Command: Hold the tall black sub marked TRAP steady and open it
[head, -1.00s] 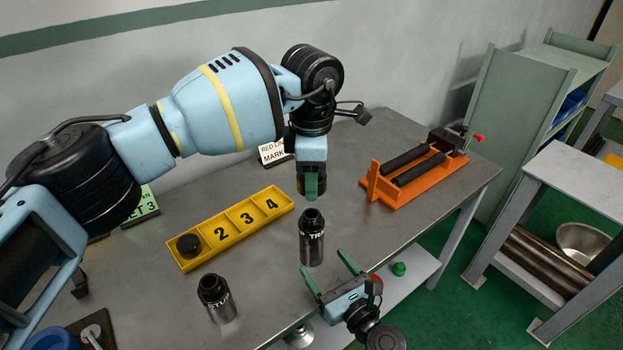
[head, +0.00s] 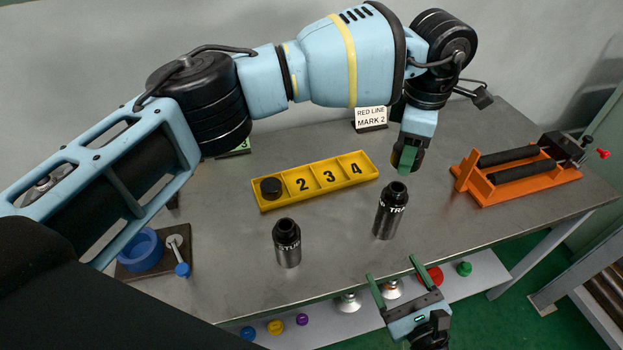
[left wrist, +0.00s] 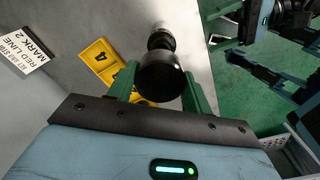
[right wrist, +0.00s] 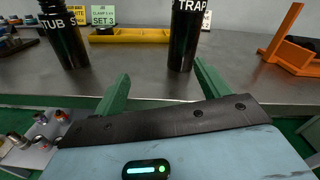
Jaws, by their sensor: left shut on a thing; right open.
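The tall black sub marked TRAP (head: 390,212) stands upright near the table's front edge, an opening in its top. It also shows in the right wrist view (right wrist: 185,35), its top cut off. My left gripper (head: 405,160) is just above it, pointing down. It is shut on a black round part (left wrist: 165,82), seen between its fingers in the left wrist view; the head view mostly hides that part. My right gripper (head: 392,270) is open and empty, in front of the table edge, fingers toward the sub and apart from it.
A similar sub marked STUB (head: 287,245) stands to the left. A yellow numbered tray (head: 315,181) lies behind, a black disc (head: 270,188) in its first slot. An orange roller vise (head: 515,172) is at right. A shelf (head: 475,270) runs below the table edge.

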